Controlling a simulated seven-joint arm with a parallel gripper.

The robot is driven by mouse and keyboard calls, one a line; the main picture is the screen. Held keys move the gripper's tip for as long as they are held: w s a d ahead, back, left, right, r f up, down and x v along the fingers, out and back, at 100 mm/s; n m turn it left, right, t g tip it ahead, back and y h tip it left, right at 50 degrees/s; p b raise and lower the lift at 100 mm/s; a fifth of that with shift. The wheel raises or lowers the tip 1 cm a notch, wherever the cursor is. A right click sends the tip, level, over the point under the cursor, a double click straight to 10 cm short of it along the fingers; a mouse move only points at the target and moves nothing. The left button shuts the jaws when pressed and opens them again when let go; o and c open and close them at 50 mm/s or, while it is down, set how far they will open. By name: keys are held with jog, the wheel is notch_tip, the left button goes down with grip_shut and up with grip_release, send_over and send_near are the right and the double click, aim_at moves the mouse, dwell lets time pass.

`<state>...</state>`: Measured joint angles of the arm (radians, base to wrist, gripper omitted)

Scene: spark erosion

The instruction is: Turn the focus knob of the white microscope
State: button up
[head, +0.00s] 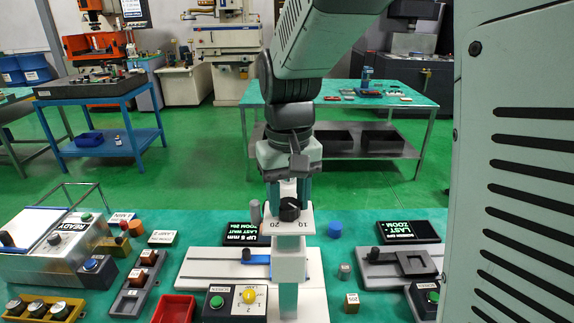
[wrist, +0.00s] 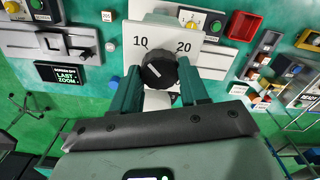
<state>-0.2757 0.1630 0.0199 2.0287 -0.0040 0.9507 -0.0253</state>
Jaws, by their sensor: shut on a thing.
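The white microscope (head: 288,248) stands at the table's front middle, with an upright column and a plate marked 10 and 20. Its black focus knob (head: 290,209) sits on that plate between the two numbers. It also shows in the wrist view (wrist: 159,69), where a light pointer line is on its face. My gripper (head: 288,200) reaches down from above with its teal fingers on either side of the knob. In the wrist view my gripper (wrist: 159,80) is shut on the knob, which partly hides the plate's lower part behind the fingers.
Left of the microscope are a dark screen (head: 243,233), a grey box with a yellow dial (head: 250,300) and a red tray (head: 174,309). To the right are a blue cylinder (head: 334,229), small blocks, another dark screen (head: 408,231) and a slide unit (head: 398,267).

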aim_at(289, 203)
jog(key=m, duration=0.5)
jog(key=shift+m, duration=0.4)
dwell(0.4)
jog(key=o, duration=1.1)
jog(key=shift+c, duration=0.2)
notch_tip(289, 203, up, 11)
